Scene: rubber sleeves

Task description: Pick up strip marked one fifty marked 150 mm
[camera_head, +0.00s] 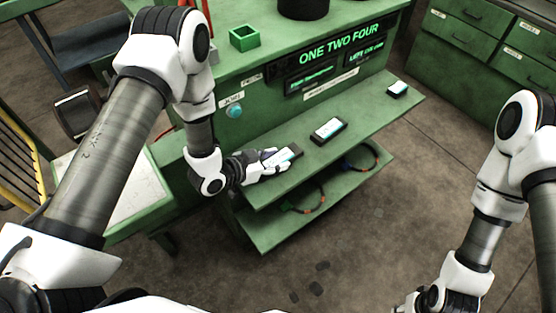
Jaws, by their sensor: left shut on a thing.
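Three dark strips with pale tops lie in a row along the green shelf (375,118) at the front of the workbench. The left strip (291,153) is at my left gripper (277,160), which is shut on its near left end. The middle strip (328,129) and the right strip (397,89) lie free. Any marks on the strips are too small to read, so I cannot tell which one is the 150 mm strip. My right gripper (412,303) is low at the bottom edge, partly cut off, away from the shelf; its fingers are unclear.
A lit sign panel (339,45) reading "ONE TWO FOUR" stands behind the shelf. A green open box (244,38) and a black round object (303,8) are on the bench top. Cables (310,201) lie on the lower shelf. Green drawers (490,40) stand right; the floor between is clear.

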